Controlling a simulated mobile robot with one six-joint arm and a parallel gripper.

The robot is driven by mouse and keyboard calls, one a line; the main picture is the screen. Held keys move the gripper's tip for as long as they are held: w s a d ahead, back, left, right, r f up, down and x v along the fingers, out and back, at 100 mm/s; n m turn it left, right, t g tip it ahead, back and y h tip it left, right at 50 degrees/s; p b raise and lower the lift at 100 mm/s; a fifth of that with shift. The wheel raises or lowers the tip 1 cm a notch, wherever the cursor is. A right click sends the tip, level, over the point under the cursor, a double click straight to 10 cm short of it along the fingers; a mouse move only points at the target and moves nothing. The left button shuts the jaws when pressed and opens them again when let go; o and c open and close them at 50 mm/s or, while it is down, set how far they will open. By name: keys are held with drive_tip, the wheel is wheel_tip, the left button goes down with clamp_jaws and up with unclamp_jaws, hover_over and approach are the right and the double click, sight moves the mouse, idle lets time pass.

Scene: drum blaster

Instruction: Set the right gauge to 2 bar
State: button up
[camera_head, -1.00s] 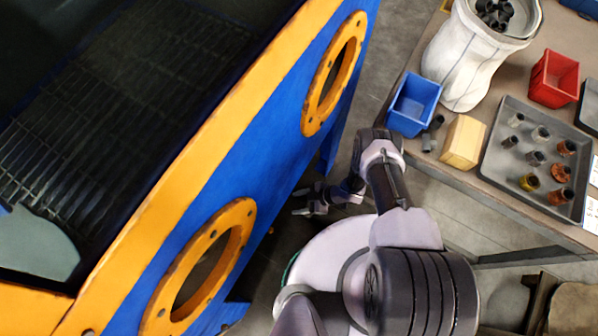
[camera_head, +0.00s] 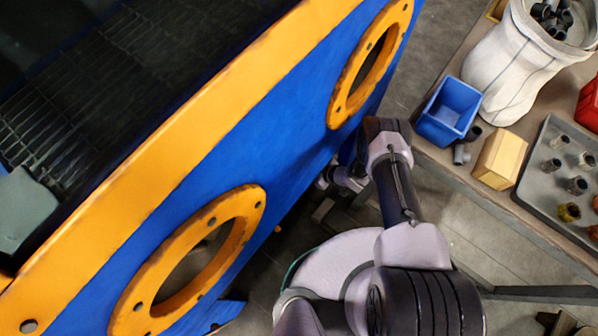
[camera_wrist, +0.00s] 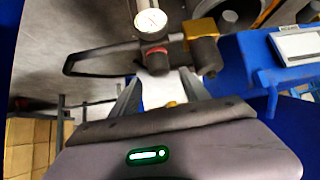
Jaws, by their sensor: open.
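A round white-faced gauge (camera_wrist: 151,20) shows at the top of the wrist view; its needle and scale are too small to read. I cannot tell whether it is the right gauge. A dark knob-like part (camera_wrist: 157,62) sits below it, and a brass-coloured block (camera_wrist: 203,30) with a dark lower part is to its right. My gripper (camera_wrist: 158,86) is open just below these parts, with a pale surface between its fingers. In the head view my gripper (camera_head: 340,180) is low beside the blue machine, partly hidden by my arm. No gauge shows there.
The blue machine (camera_head: 290,150) with orange ring openings (camera_head: 185,265) stands close on the left. A workbench (camera_head: 440,165) on the right holds a blue bin (camera_head: 448,110), a wooden block (camera_head: 499,160) and a grey tray (camera_head: 545,185). A black handle (camera_wrist: 100,62) shows in the wrist view.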

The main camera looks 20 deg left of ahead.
drive_tip(key=b+x, duration=0.2)
drive_tip(key=x, duration=0.3)
drive_tip(key=shift+f, duration=0.1)
drive_tip(key=shift+a, duration=0.1)
